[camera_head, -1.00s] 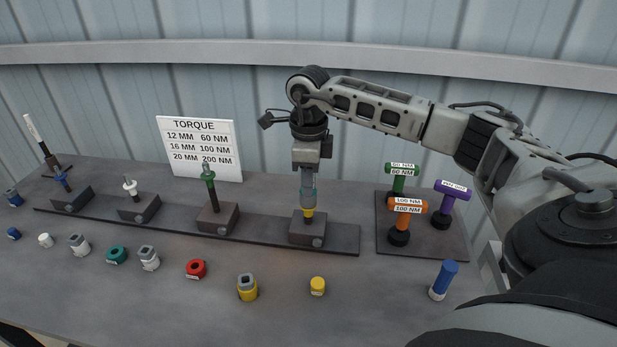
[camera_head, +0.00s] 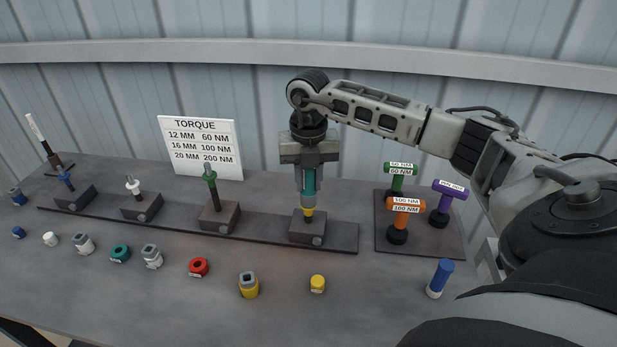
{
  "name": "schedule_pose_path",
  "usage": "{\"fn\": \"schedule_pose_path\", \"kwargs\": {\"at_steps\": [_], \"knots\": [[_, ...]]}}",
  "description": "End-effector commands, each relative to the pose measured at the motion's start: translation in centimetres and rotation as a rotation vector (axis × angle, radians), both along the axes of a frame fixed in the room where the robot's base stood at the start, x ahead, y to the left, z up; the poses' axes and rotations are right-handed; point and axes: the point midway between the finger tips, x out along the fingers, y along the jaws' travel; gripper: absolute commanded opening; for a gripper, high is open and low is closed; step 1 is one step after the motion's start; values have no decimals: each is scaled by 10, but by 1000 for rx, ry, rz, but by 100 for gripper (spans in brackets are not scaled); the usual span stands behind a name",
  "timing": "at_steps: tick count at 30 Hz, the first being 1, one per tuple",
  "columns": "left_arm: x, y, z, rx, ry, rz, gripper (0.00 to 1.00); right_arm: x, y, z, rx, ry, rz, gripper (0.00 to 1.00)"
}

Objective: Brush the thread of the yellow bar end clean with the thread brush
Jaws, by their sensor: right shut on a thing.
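The yellow bar end (camera_head: 308,213) stands upright in the rightmost dark block (camera_head: 300,228) on the long rail. My right gripper (camera_head: 308,178) points straight down above it and is shut on a teal tool (camera_head: 310,183), which I take to be the thread brush. The tool is upright, with its lower end over or against the top of the yellow bar end. The thread is hidden, and I cannot tell whether the tool is around it or only touching it. My left gripper is not in view.
A torque sign (camera_head: 200,148) is behind. Several caps and nuts lie in front, including a yellow cap (camera_head: 318,284). Orange (camera_head: 404,206) and purple (camera_head: 449,194) T-handled tools stand right.

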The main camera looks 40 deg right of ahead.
Motion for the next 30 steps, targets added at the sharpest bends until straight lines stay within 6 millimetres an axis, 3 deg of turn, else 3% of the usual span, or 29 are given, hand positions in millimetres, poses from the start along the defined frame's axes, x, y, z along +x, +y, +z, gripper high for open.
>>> {"fn": "schedule_pose_path", "kwargs": {"at_steps": [4, 7, 24, 30], "knots": [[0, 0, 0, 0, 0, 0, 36, 0, 0, 0, 1, -1, 15, 0], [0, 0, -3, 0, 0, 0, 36, 0, 0, 0, 0, -1, 118, 0], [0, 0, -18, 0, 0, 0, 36, 0, 0, -1, -1, 0, 1165, 0], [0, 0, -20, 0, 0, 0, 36, 0, 0, 0, 0, 0, 1389, 0]]}}
